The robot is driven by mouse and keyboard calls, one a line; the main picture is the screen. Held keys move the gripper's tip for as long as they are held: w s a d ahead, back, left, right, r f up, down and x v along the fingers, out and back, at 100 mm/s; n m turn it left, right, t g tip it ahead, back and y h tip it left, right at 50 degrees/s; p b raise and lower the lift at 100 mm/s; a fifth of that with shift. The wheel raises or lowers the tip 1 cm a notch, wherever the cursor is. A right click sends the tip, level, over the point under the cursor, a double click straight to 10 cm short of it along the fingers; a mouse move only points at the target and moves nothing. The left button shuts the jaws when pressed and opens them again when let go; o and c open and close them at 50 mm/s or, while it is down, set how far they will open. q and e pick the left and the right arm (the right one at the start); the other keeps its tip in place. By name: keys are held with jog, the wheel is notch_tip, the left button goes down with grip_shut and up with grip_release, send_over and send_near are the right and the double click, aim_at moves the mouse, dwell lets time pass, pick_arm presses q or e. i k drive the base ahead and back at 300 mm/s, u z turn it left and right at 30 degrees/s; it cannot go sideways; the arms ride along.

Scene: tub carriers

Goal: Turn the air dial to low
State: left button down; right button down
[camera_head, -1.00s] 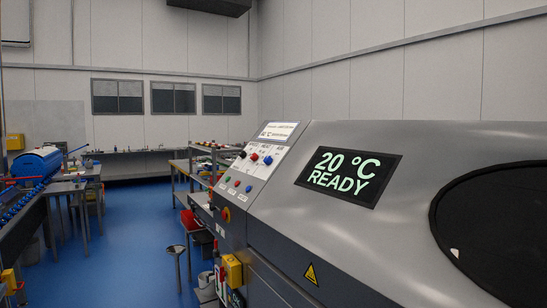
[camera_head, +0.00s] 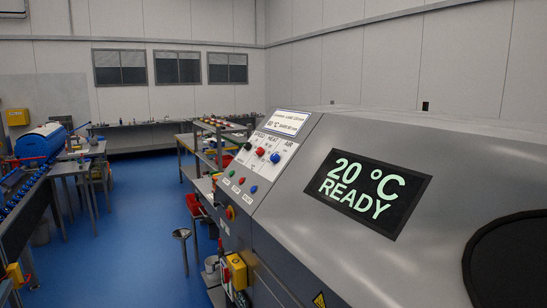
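A grey metal machine (camera_head: 340,150) fills the right side of the head view. Its sloped control panel (camera_head: 284,141) has labels that seem to read speed, heat and air. Under them sit a black dial (camera_head: 248,146), a red dial (camera_head: 260,152) and a blue dial (camera_head: 275,158). The blue dial is the one nearest the air label; its pointer setting is too small to tell. A black display (camera_head: 368,193) reads "20 °C READY". Neither of my grippers is in view.
Small coloured buttons (camera_head: 242,180) and a red-and-yellow knob (camera_head: 230,213) sit below the dials. A workbench (camera_head: 30,215) runs along the far left. Blue floor (camera_head: 125,255) lies open between.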

aim_at(275, 157)
jog(key=z, duration=0.1)
jog(key=k, duration=0.35)
jog(key=u, duration=0.85)
jog(key=i, duration=1.9)
jog(key=z, duration=0.3)
